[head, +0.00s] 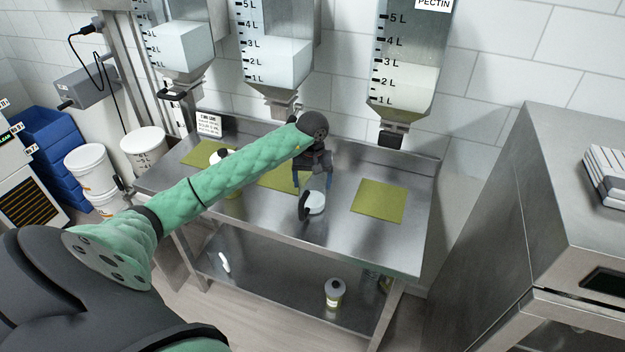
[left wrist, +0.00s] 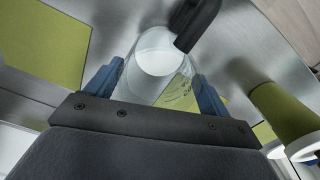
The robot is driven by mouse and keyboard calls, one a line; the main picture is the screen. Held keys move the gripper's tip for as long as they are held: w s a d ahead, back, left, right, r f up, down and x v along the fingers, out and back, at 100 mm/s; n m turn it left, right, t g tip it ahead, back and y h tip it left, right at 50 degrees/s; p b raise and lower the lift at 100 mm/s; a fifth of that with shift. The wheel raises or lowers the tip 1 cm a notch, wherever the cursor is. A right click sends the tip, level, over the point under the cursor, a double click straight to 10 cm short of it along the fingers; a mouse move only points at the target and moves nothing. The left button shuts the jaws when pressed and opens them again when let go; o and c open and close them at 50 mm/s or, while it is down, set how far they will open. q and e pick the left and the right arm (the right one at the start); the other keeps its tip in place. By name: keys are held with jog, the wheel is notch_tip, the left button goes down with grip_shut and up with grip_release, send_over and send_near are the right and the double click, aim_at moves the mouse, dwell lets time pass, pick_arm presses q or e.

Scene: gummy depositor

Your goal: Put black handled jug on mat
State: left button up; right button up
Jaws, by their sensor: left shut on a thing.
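The black handled jug (head: 316,203) is clear with a white inside, and its black handle is toward the left in the head view. My left gripper (head: 313,185) is shut on the jug. In the left wrist view the jug (left wrist: 158,62) sits between the two blue fingers of my left gripper (left wrist: 157,90). The jug is over bare steel between two green mats, the middle mat (head: 275,178) and the empty right mat (head: 379,202). I cannot tell whether its base touches the table. My right gripper is not in view.
The steel table (head: 355,245) has a left mat (head: 200,154) with a pale container (head: 217,157) nearby, partly hidden by my arm. Hoppers with level marks hang above the back edge, including the pectin hopper (head: 405,85). A steel cabinet (head: 530,190) stands at right.

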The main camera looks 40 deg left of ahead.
pick_arm(q)
jog(key=shift+f, duration=0.1)
jog(key=o, duration=1.2)
jog(key=shift+c, duration=0.2)
jog(key=shift+o, duration=0.8)
